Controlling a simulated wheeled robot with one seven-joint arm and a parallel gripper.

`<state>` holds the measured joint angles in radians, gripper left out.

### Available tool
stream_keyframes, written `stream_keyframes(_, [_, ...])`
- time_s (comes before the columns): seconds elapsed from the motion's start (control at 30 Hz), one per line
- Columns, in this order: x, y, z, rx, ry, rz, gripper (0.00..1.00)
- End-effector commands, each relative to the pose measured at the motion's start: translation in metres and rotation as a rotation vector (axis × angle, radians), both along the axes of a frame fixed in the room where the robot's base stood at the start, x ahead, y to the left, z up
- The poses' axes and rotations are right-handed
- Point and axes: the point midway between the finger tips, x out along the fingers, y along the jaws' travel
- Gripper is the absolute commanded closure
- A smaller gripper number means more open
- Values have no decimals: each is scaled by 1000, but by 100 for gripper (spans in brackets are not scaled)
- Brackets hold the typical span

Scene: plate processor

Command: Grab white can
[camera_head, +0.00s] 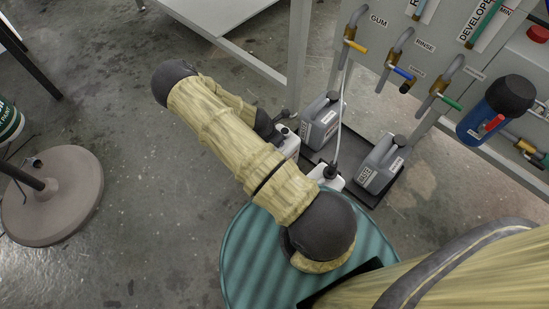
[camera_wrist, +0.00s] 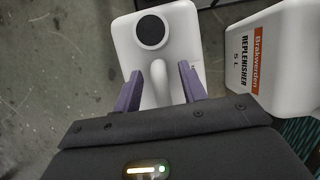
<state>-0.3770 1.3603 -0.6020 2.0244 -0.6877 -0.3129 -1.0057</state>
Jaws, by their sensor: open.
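A white can (camera_wrist: 180,35) with a dark round cap stands below my gripper in the wrist view. Its pale handle runs between the two purple fingers of my gripper (camera_wrist: 160,72). The fingers are open, one on each side of the handle; I cannot tell whether they touch it. A second white can (camera_wrist: 280,50), labelled Brakwerden Replenisher 5 L, stands to the right. In the head view, a white can (camera_head: 291,146) shows partly beside the end of my arm, and another white can (camera_head: 328,179) stands nearer, partly hidden by my arm.
Two grey cans (camera_head: 321,122) (camera_head: 381,165) stand on a dark tray beside the white cans. The machine panel (camera_head: 390,35) with taps rises behind them. A thin hose (camera_head: 342,120) hangs down there. A round stand base (camera_head: 55,195) is at left; the floor between is clear.

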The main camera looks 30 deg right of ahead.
Motion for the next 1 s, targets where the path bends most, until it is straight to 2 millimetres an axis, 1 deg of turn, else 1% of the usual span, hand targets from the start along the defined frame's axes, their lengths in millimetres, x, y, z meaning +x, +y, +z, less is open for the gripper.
stream_keyframes(0.37, [0,-1,1,0,0,-2,58])
stream_keyframes(0.47, [-1,-2,1,0,0,-4,76])
stream_keyframes(0.5, [-1,-2,1,0,0,-5,84])
stream_keyframes(0.6, [-1,-2,1,0,0,-5,100])
stream_keyframes(1.0, [0,-1,3,-1,-1,-3,100])
